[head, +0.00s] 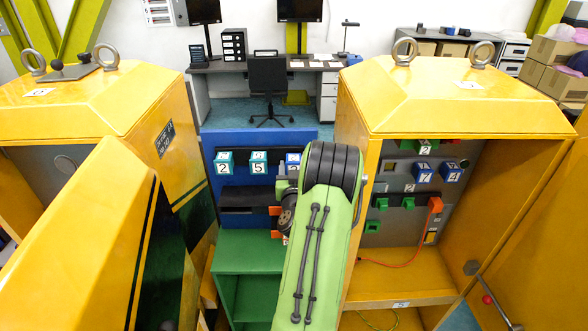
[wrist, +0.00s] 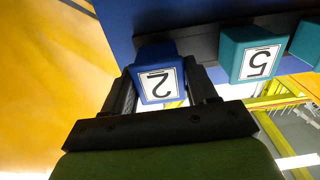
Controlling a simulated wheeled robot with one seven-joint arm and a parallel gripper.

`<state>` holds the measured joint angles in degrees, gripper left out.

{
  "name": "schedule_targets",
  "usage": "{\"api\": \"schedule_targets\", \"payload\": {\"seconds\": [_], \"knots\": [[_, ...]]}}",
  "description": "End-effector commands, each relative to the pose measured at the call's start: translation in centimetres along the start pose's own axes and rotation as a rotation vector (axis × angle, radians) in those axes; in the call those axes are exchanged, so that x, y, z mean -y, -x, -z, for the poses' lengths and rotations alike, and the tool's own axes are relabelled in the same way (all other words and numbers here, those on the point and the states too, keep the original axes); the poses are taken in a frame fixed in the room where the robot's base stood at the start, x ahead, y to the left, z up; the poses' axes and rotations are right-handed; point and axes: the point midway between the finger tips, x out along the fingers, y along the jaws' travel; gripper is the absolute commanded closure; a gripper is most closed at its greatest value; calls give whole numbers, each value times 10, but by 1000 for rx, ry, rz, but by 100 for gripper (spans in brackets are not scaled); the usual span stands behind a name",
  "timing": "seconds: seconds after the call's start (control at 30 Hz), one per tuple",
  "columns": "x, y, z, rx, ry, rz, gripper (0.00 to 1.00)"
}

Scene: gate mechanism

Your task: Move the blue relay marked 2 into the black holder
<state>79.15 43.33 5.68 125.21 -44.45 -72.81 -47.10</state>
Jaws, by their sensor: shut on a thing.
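The blue relay marked 2 (wrist: 158,82) is between the two black fingers of my gripper (wrist: 161,75), which is shut on it. Its number appears upside down in the wrist view. It is at or close to a dark rail (wrist: 225,44) on the blue panel. In the head view the same relay (head: 293,159) shows at the right end of a row, partly covered by my green arm. Another blue relay marked 2 (head: 423,172) sits in the right cabinet. I cannot tell for sure which dark fitting is the black holder.
Teal relays marked 2 (head: 224,162) and 5 (head: 258,161) sit left of the held relay. The open right cabinet (head: 400,290) holds a blue relay marked 4 (head: 451,172), green parts and a red cable (head: 408,262). A yellow cabinet door (head: 90,235) stands at left.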

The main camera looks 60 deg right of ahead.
Motion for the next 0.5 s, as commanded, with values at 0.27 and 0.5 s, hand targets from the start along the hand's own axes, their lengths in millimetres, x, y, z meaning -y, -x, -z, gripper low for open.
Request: {"api": "schedule_targets", "payload": {"seconds": [0.27,0.5], "knots": [[0,-4,2,-2,0,0,74],[0,-7,1,-1,-1,0,74]]}}
